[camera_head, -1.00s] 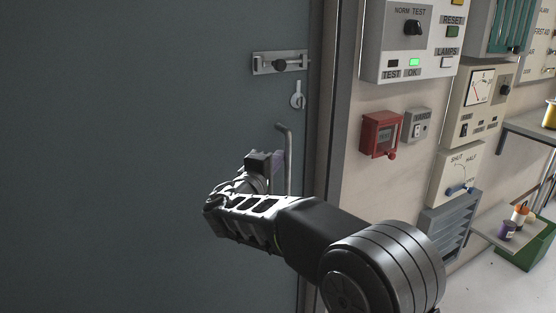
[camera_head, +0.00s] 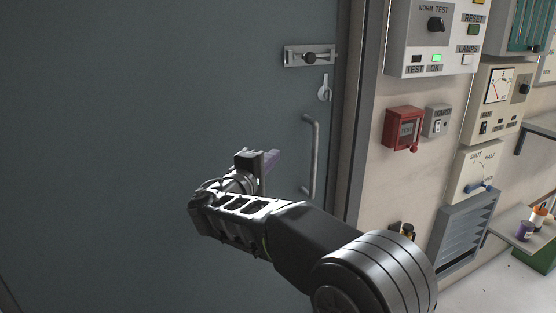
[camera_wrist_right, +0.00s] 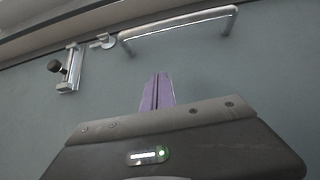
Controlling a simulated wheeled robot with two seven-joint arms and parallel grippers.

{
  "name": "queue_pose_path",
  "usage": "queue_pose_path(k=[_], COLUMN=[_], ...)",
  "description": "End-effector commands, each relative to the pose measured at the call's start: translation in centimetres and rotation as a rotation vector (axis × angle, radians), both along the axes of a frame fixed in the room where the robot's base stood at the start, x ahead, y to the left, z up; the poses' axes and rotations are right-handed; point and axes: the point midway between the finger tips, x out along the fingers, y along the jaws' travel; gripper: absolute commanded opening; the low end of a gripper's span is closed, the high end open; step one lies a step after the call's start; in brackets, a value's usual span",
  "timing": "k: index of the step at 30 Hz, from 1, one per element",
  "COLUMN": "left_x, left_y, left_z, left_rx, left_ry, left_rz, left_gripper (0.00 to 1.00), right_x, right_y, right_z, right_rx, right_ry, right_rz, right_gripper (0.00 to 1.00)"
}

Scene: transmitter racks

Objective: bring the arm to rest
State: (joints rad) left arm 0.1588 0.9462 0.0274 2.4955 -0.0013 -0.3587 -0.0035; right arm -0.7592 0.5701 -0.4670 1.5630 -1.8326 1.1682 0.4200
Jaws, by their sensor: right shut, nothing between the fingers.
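My right gripper (camera_head: 271,160) is in front of the grey door (camera_head: 180,80), left of the door's handle (camera_head: 316,158) and apart from it in the head view. Its purple fingers are closed together and empty, as the right wrist view (camera_wrist_right: 157,92) also shows. In that wrist view the metal handle (camera_wrist_right: 180,27) lies beyond the fingertips, with clear door surface between. My right forearm reaches in from the lower right. My left gripper is not in view.
A sliding bolt (camera_head: 309,56) and a small hanging latch piece (camera_head: 325,88) sit on the door above the handle. Right of the frame are a red box (camera_head: 403,128), a control panel (camera_head: 436,40) and a louvred grey vent (camera_head: 465,232). The door's left part is clear.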

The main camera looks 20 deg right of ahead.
Motion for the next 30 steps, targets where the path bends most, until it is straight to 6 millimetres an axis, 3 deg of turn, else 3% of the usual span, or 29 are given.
queue_pose_path(k=[10, 14, 17, 23, 26, 30], left_x=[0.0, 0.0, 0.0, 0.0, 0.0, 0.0], left_y=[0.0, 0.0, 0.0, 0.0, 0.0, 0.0], left_z=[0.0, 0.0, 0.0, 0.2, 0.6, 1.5], left_rx=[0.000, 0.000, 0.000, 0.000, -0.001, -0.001], left_ry=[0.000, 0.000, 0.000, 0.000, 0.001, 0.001], left_rz=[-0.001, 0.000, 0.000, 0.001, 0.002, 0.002], left_gripper=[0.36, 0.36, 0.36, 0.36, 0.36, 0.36], right_x=[0.2, 1.1, 1.3, -1.1, -4.2, -10.6], right_y=[0.3, 1.5, 3.3, 10.0, 13.2, 17.0], right_z=[-0.1, -2.2, -6.3, -18.7, -25.7, -34.8], right_rx=[-0.007, 0.033, 0.114, 0.362, 0.533, 0.835], right_ry=[0.013, 0.083, 0.186, 0.457, 0.602, 0.772], right_rz=[0.013, 0.079, 0.150, 0.329, 0.391, 0.419], right_gripper=[0.00, 0.00, 0.00, 0.00, 0.00, 0.00])
